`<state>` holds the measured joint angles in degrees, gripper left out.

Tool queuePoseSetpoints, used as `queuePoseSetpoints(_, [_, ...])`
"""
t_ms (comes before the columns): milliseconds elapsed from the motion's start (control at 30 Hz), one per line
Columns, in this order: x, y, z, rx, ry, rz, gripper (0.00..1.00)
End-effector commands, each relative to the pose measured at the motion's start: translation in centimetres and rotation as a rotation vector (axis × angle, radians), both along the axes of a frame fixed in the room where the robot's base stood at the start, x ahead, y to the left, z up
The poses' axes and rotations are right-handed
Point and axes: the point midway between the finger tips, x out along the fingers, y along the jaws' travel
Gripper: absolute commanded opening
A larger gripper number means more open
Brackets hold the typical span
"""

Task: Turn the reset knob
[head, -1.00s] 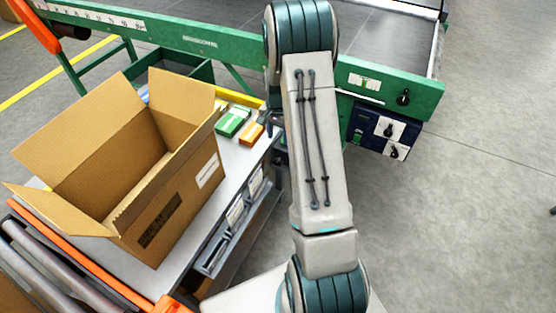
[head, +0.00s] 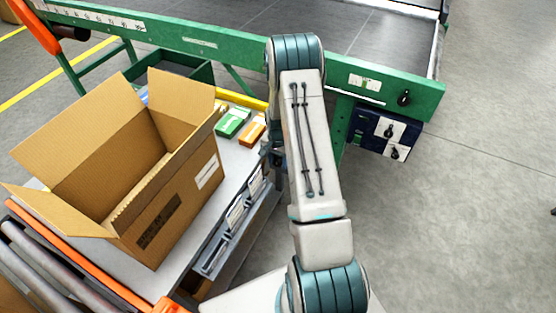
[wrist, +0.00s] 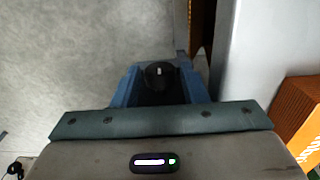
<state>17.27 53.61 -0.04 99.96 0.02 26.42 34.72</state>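In the head view, a black knob (head: 404,98) sits on the green beam. Two more black knobs, an upper one (head: 389,130) and a lower one (head: 395,152), sit on white plates on the dark blue control panel (head: 364,132). I cannot read which is the reset knob. My gripper is mostly hidden behind my arm in the head view, left of the panel and apart from it. In the wrist view, my gripper (wrist: 160,88) shows blue sides with a black rounded part between them; its opening is unclear. A black knob-like shape (wrist: 15,168) shows at the lower left.
An open cardboard box (head: 180,215) stands on the grey table at left. Green (head: 233,121) and orange (head: 252,130) small boxes lie near my arm; an orange one is also at right in the wrist view (wrist: 300,115). The floor right of the panel is clear.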

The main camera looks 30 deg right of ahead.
Motion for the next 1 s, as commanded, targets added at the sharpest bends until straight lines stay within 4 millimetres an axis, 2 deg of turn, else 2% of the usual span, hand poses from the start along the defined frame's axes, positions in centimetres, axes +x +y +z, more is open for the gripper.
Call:
queuePoseSetpoints(100, [0.01, 0.01, 0.03, 0.000, 0.000, 0.000, 0.37])
queuePoseSetpoints(200, [0.01, 0.01, 0.04, 0.000, 0.000, 0.000, 0.09])
queuePoseSetpoints(233, [0.01, 0.01, 0.04, 0.000, 0.000, 0.000, 0.08])
queuePoseSetpoints(567, [-0.07, -0.13, -0.02, 0.017, -0.020, -0.003, 0.08])
queuePoseSetpoints(1000, [-0.43, -0.51, -0.32, 0.140, -0.180, -0.007, 0.08])
